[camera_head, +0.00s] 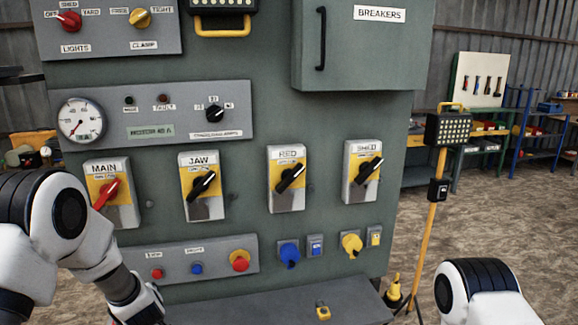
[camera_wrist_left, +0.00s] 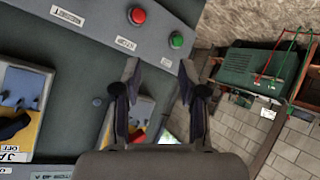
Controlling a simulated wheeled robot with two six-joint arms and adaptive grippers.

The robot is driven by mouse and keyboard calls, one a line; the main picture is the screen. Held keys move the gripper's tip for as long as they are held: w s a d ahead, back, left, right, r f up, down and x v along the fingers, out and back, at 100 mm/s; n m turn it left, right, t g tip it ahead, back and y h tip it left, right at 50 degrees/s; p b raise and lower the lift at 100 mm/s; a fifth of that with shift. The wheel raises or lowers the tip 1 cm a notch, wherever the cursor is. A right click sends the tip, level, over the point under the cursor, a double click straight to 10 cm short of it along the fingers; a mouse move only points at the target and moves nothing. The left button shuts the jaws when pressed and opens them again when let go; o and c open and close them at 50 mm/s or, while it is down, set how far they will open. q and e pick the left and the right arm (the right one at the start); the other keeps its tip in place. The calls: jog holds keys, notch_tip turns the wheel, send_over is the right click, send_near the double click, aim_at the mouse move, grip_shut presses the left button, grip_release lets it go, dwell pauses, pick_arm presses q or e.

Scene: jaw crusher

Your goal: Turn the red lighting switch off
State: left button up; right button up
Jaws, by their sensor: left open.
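The red lighting switch (camera_head: 69,21) is a round red knob above a LIGHTS label on the upper-left grey panel (camera_head: 110,35). OFF, SHED and YARD are printed around it. I cannot tell for certain which mark its pointer faces. My left gripper (camera_wrist_left: 158,74) shows in the left wrist view with its two fingers apart and nothing between them. In the head view my left arm reaches down at the lower left, well below the red knob. Its fingers are not clearly seen there. The red knob is not visible in the left wrist view. My right gripper is out of view.
A yellow CLAMP knob (camera_head: 140,18) sits right of the red knob. Below are a gauge (camera_head: 80,119), a small black selector (camera_head: 214,113) and the MAIN switch (camera_head: 108,190) with its red handle, close to my left arm. A breaker box (camera_head: 362,62) projects at the upper right.

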pick_arm(q)
jog(key=s+d+f+m+g+h+b, duration=0.1)
jog(key=s+d+f+m+g+b, duration=0.15)
jog(key=s+f, duration=0.85)
jog(key=s+d+f+m+g+h+b, duration=0.1)
jog(key=s+d+f+m+g+h, duration=0.15)
jog(key=s+f, duration=0.9)
jog(key=s+d+f+m+g+h, duration=0.1)
jog(key=s+d+f+m+g, duration=0.1)
jog(key=s, duration=0.7)
jog(key=s+d+f+m+g+h, duration=0.1)
jog(key=s+d+f+m+g, duration=0.1)
jog(key=s, duration=0.7)
jog(key=shift+s+d+f+m+g, duration=0.3)
jog(key=shift+s+d+m, duration=0.1)
jog(key=shift+d+m, duration=0.45)
jog(key=shift+o, duration=0.4)
jog(key=shift+w, duration=0.1)
